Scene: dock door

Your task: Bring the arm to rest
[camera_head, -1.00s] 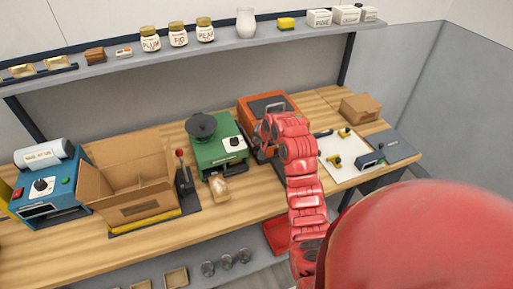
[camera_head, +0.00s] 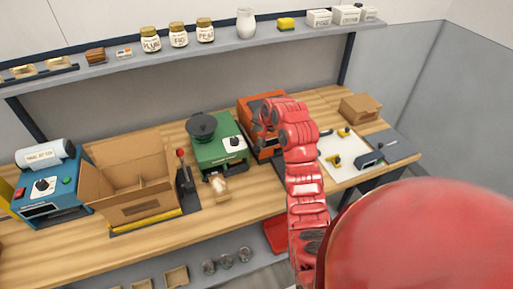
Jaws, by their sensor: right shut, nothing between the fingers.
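My right arm is red and rises from the bottom right over the bench's front edge. My right gripper (camera_head: 268,113) is at its far end, in front of the orange machine (camera_head: 255,100), and covers part of it. The gripper is shut, with nothing seen in it. Its fingertips are small and hard to make out. My left gripper is not in view.
The wooden bench (camera_head: 240,208) holds a green machine (camera_head: 222,150), an open cardboard box (camera_head: 125,185), a blue machine (camera_head: 45,195) and a white board (camera_head: 335,165) with yellow tools. A shelf (camera_head: 120,64) with jars runs above. Bare wood lies along the front.

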